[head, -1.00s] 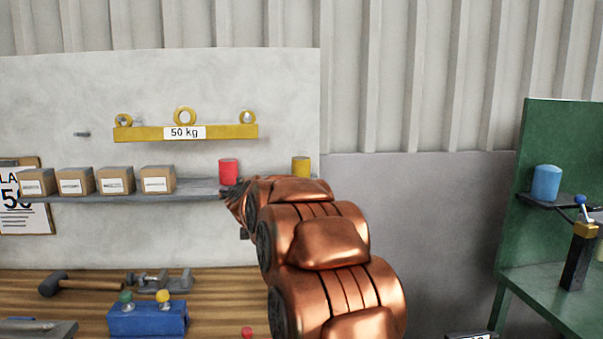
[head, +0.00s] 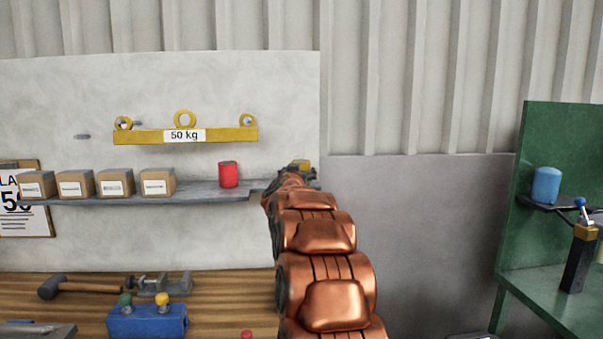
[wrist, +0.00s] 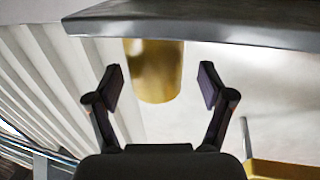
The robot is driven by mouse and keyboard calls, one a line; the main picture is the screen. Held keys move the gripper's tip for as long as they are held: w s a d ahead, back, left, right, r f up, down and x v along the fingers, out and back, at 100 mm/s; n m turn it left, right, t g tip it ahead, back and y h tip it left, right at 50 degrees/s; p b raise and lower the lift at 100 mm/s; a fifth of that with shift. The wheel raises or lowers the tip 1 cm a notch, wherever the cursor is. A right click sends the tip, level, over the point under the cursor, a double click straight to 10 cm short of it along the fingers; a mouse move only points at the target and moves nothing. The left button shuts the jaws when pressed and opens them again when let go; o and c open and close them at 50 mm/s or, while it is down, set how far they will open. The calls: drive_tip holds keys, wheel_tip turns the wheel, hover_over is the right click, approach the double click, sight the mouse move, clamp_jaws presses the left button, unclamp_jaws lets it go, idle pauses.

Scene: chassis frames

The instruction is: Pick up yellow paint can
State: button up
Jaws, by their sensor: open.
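The yellow paint can (head: 299,163) stands at the right end of the wall shelf (head: 205,190). Most of it is hidden in the head view by my gripper (head: 292,178). In the wrist view the shelf edge (wrist: 230,34) runs across the top and the picture is upside down. There the can (wrist: 154,58) appears between the two fingers of my gripper (wrist: 160,80), with a gap on each side. My gripper is open and empty; I cannot tell how far ahead of the fingertips the can is.
A red can (head: 228,174) stands to the left on the same shelf, with several cardboard boxes (head: 76,184) further left. A yellow 50 kg beam (head: 150,136) is on the wall above. A blue can (head: 546,184) stands on the green rack at right.

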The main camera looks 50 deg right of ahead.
sight(302, 167)
drive_tip(key=shift+w+d+r+p, duration=0.2)
drive_tip(key=shift+w+d+p, duration=0.2)
drive_tip(key=shift+d, duration=0.45)
drive_tip(key=shift+w+d+r+p, duration=0.25)
drive_tip(key=shift+w+d, duration=0.2)
drive_tip(key=shift+d, duration=0.4)
drive_tip(key=shift+w+d+f+p, duration=0.25)
drive_tip(key=shift+w+d+p, duration=0.05)
drive_tip(key=shift+w+d, duration=0.25)
drive_tip(key=shift+c, duration=0.3)
drive_tip(key=c, duration=1.3)
drive_tip(key=shift+o, duration=0.2)
drive_tip(key=shift+r, duration=0.15)
